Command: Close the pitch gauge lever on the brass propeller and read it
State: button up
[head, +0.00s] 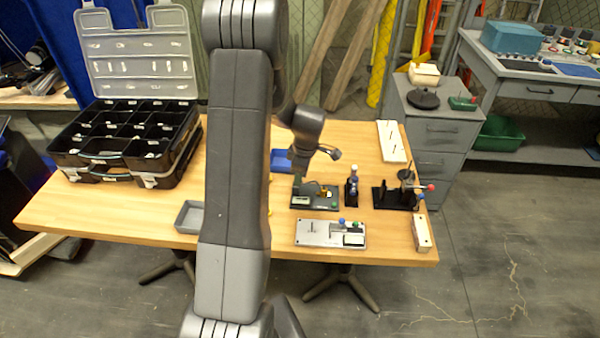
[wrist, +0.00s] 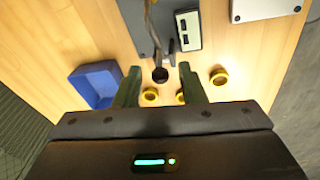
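In the head view a dark gauge board (head: 315,205) lies on the wooden table, with a white readout (head: 300,201), a small brass-coloured part (head: 326,193) that may be the propeller, and a green knob (head: 334,205). My gripper (head: 297,181) is at its back left edge. In the wrist view my gripper's two dark green fingers (wrist: 159,72) are apart, with a dark round knob end (wrist: 160,75) showing between their tips. I cannot tell whether they touch it. A grey board (wrist: 145,25) and readout (wrist: 187,30) lie beyond. The lever's position and the reading are unclear.
Several brass rings (wrist: 218,75) lie on the wood near my fingers. A blue tray (wrist: 97,84) is left of them. A grey plate (head: 331,233), a bottle-like stand (head: 351,188) and a black fixture (head: 395,197) stand close by.

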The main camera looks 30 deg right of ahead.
dwell(0.3)
notch_tip(320, 180, up, 14)
jog(key=s+b, duration=0.1)
jog(key=s, duration=0.1)
jog(key=shift+s+d+f+b, duration=0.15)
jog(key=shift+d+f+b, duration=0.05)
jog(key=shift+d+b, duration=0.1)
